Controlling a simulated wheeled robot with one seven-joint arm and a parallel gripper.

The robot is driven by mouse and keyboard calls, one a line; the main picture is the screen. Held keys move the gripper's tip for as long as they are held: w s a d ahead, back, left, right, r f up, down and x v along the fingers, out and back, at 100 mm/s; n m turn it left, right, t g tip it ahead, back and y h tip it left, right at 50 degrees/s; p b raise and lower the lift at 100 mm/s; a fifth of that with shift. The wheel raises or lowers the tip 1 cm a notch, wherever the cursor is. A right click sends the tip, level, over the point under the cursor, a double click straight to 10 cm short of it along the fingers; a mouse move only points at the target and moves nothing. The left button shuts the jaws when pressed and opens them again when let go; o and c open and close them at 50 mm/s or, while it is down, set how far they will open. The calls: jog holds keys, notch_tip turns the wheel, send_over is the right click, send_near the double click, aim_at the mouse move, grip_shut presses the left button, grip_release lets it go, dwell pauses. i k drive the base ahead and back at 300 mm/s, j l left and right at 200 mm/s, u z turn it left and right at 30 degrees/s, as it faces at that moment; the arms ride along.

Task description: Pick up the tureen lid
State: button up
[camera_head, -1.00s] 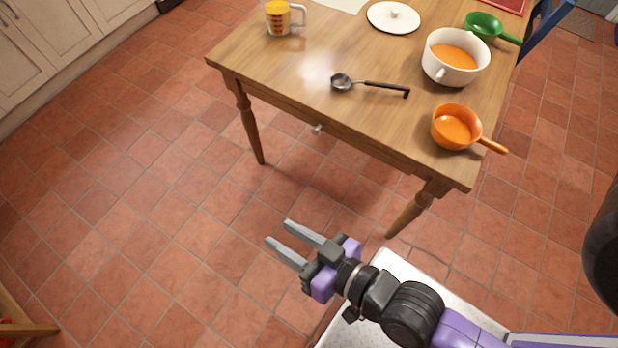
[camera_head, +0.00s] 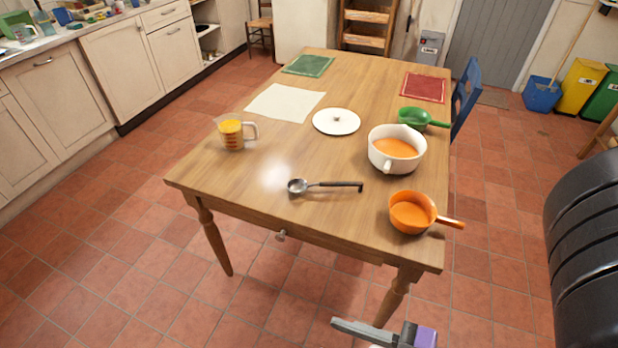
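The tureen lid (camera_head: 336,121) is a round white disc with a small knob on top. It lies flat on the wooden table (camera_head: 225,180), left of and behind the white tureen (camera_head: 396,150), which holds orange liquid. My gripper (camera_head: 352,331) is at the bottom edge of the view, in front of and below the table, well apart from the lid. One grey finger and some purple housing show. The rest is cut off by the frame, so I cannot tell its opening.
A pale sheet (camera_head: 285,102) lies behind-left. A blue chair (camera_head: 465,95) is at the right edge.

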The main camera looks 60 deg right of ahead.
aim_at(333, 121)
jog(key=z, duration=1.75)
